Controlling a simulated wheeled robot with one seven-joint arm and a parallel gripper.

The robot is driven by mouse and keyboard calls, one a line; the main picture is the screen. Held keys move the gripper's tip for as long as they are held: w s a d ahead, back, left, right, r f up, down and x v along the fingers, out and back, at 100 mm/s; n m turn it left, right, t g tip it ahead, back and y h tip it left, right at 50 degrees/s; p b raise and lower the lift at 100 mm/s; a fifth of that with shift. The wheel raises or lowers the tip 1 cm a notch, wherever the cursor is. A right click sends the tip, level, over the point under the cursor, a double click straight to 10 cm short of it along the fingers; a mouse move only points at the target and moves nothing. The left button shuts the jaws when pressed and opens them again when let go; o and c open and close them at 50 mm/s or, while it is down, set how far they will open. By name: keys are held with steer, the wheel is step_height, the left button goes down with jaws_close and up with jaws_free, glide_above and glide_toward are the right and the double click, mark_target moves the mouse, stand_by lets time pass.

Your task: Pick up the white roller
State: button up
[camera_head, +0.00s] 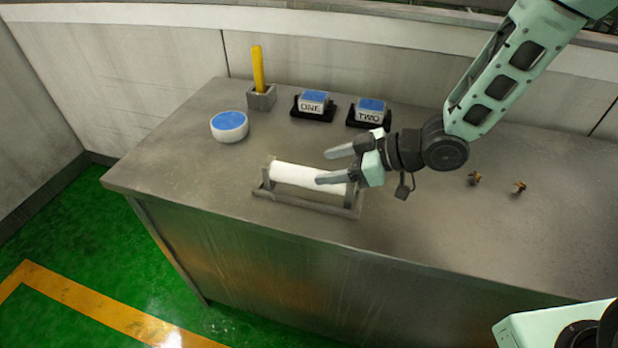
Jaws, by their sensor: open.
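The white roller (293,174) lies level in a grey metal stand (306,206) near the front edge of the table. The stand's uprights hold it at its ends. My gripper (320,167) is open, its two fingers pointing left, over the right part of the roller. One finger overlaps the roller's right end in the view and hides part of it. I cannot tell whether it touches the roller.
On the grey table (170,165) behind are a white and blue round piece (229,127), a yellow stick (258,70) in a grey holder (262,98), block ONE (313,103) and block TWO (369,112). Two small brownish pieces (474,178) lie right. The table's left front is clear.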

mark_target(311, 171)
steer(key=shift+f+p+x, duration=0.15)
steer(key=shift+x, duration=1)
steer(key=shift+f+p+x, duration=0.15)
steer(key=shift+x, duration=0.95)
steer(key=shift+s+d, duration=0.1)
steer(key=shift+d, duration=0.05)
jaws_close()
steer(key=shift+r, duration=0.15)
